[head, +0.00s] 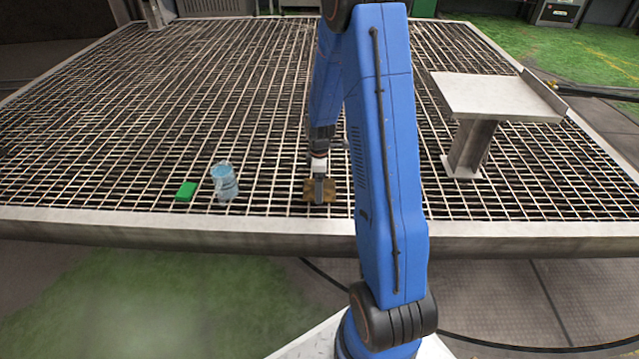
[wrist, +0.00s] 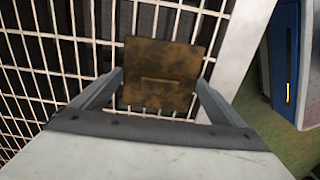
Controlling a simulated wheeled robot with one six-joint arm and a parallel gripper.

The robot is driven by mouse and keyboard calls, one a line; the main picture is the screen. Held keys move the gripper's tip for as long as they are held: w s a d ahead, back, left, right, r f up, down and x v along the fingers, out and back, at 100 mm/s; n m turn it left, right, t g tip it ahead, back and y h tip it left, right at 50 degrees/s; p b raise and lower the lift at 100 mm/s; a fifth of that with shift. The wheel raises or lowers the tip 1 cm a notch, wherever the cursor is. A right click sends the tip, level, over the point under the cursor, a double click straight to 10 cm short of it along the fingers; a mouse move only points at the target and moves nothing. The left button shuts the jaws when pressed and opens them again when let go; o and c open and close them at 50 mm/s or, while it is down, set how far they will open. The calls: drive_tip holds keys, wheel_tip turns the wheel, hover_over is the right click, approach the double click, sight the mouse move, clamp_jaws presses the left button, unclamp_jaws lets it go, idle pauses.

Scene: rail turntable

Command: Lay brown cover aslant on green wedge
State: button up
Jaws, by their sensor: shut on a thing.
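The brown cover (wrist: 160,60) is a square, rusty-looking plate with a small raised bar on its face. In the wrist view it sits between the two fingers of my gripper (wrist: 160,78), one at each side edge. In the head view my gripper (head: 319,190) points down over the cover (head: 308,188) near the grating's front edge and hides part of it. My gripper is shut on the cover; I cannot tell whether it is clear of the grating. The green wedge (head: 186,191) lies on the grating to the left, apart from the cover, and is not in the wrist view.
A translucent blue container (head: 224,182) stands on the grating just right of the wedge, between it and my gripper. A grey raised platform on a post (head: 490,97) stands at the right. The rest of the grating (head: 130,110) is largely clear.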

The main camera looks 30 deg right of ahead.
idle(0.4)
drive_tip(key=o, duration=1.1)
wheel_tip(320, 180, up, 17)
drive_tip(key=shift+r, duration=0.2)
